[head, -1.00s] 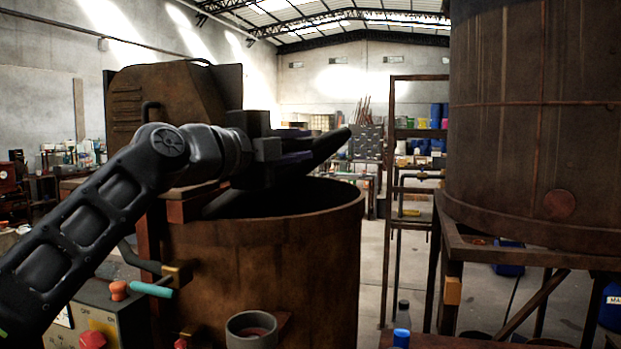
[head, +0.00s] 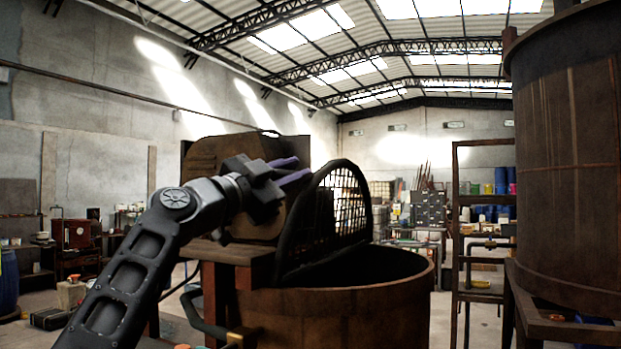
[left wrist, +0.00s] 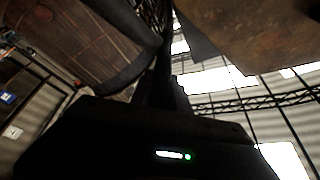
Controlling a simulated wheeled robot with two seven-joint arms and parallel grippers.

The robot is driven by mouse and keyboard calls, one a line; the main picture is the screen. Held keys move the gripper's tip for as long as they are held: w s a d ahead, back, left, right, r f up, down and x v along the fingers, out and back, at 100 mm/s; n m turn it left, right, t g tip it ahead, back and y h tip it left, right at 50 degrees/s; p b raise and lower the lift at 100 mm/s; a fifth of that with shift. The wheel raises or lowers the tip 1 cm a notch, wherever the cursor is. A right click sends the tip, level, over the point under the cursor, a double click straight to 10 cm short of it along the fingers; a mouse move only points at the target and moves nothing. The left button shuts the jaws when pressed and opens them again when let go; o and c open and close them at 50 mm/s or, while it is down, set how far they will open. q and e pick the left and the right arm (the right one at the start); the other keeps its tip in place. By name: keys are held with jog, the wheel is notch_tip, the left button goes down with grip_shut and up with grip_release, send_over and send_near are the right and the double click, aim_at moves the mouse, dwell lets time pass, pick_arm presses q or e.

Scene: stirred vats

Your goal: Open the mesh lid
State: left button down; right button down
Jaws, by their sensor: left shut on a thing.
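The mesh lid (head: 345,198) is a black-rimmed half-round grid. It stands steeply raised at the left side of the brown rusty vat (head: 345,320), whose dark mouth shows beside it. My left gripper (head: 292,171), with purple fingers, is at the back of the lid near its upper left rim. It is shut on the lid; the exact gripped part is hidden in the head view. In the left wrist view a dark bar of the lid (left wrist: 163,70) runs up from the gripper. My right gripper is in neither view.
A rusty housing (head: 215,155) stands behind my left gripper. A tall rusty tank (head: 570,150) on a stand is at the right, with a metal rack (head: 456,240) beside it. Open floor lies between the vat and the rack.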

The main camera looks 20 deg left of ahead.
pick_arm(q)
jog(key=shift+a+n+y, duration=0.3)
jog(key=shift+a+n, duration=0.1)
jog(key=shift+a, duration=0.2)
jog(key=c, duration=1.3)
grip_release()
jog(key=shift+o, duration=0.2)
jog(key=shift+s+f+b, duration=0.2)
jog(key=shift+f+b, duration=0.05)
jog(key=shift+b, duration=0.1)
jog(key=b+v, duration=0.4)
jog(key=v, duration=0.3)
